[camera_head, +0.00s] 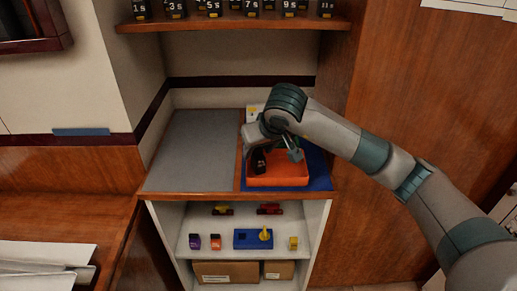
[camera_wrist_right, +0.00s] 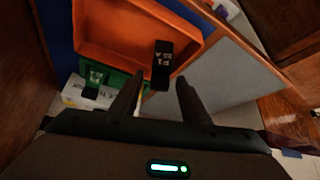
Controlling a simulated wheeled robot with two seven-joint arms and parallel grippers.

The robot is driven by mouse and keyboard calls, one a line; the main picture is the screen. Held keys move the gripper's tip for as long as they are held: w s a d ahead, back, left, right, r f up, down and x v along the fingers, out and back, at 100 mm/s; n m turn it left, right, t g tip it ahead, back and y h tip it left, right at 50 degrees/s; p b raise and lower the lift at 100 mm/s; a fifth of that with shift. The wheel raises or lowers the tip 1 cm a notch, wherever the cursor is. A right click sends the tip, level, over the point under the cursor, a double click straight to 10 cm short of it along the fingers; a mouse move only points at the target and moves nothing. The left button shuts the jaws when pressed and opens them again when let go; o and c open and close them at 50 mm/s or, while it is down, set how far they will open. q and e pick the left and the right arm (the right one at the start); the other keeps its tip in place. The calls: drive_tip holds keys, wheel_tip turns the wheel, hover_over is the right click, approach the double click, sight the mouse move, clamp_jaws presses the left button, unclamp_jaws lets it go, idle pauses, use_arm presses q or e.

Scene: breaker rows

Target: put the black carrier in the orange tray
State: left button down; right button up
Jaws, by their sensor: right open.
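The orange tray (camera_head: 290,181) sits on a blue mat at the right of the counter; it also shows in the wrist view (camera_wrist_right: 112,38). The black carrier (camera_head: 259,160) shows at the tray's left side. In the wrist view the carrier (camera_wrist_right: 161,65), with white lettering, overlaps the tray's near wall; I cannot tell whether it touches the wall or floor. My right gripper (camera_wrist_right: 158,98) is open, with its fingers apart and the carrier just beyond their tips. In the head view my right wrist hides the tray's back part. My left gripper is not in view.
A grey mat (camera_head: 190,150) left of the tray is clear. A green container (camera_wrist_right: 108,78) and a white item (camera_wrist_right: 85,95) lie beside the tray. Above is a shelf (camera_head: 235,23) with a row of black carriers.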

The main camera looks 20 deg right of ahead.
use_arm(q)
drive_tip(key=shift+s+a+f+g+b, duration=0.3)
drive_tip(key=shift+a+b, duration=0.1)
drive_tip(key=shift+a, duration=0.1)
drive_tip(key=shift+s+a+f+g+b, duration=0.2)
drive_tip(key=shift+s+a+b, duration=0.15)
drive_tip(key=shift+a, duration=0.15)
use_arm(e)
drive_tip(key=v, duration=1.1)
drive_tip(key=shift+s+r, duration=0.15)
drive_tip(key=shift+r, duration=0.2)
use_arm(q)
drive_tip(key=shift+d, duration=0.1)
use_arm(e)
drive_tip(key=shift+d, duration=0.1)
